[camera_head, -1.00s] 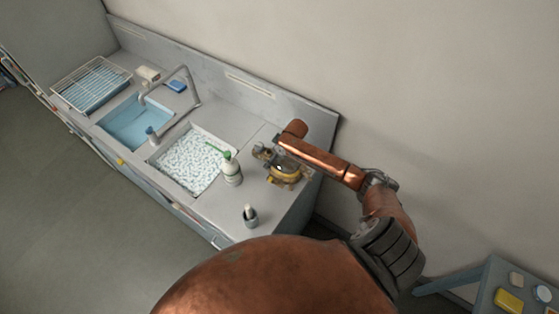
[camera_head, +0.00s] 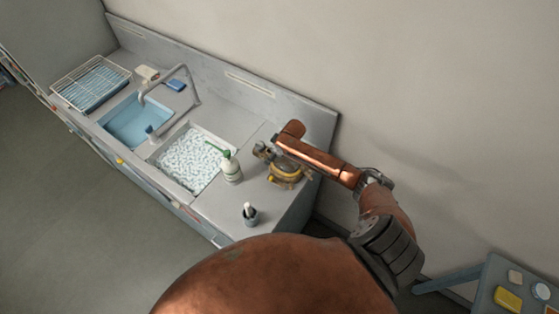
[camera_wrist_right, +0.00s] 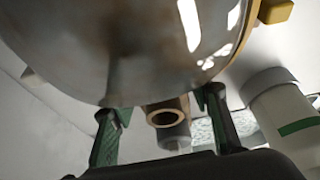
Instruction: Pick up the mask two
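The mask (camera_head: 284,174), yellow-rimmed with a clear visor, sits on the right end of the counter in the head view. My right gripper (camera_head: 268,153) is right beside it, partly covered by my arm. In the right wrist view the mask's glassy visor (camera_wrist_right: 130,45) fills the top, with a yellow piece at its upper right edge. My right gripper's two fingers (camera_wrist_right: 163,125) stand apart below the visor. A brass ring-shaped fitting (camera_wrist_right: 165,112) shows between them, with space on both sides. I cannot tell whether the fingers touch the mask. My left gripper is not in view.
Two basins and a faucet (camera_head: 190,84) lie further left.

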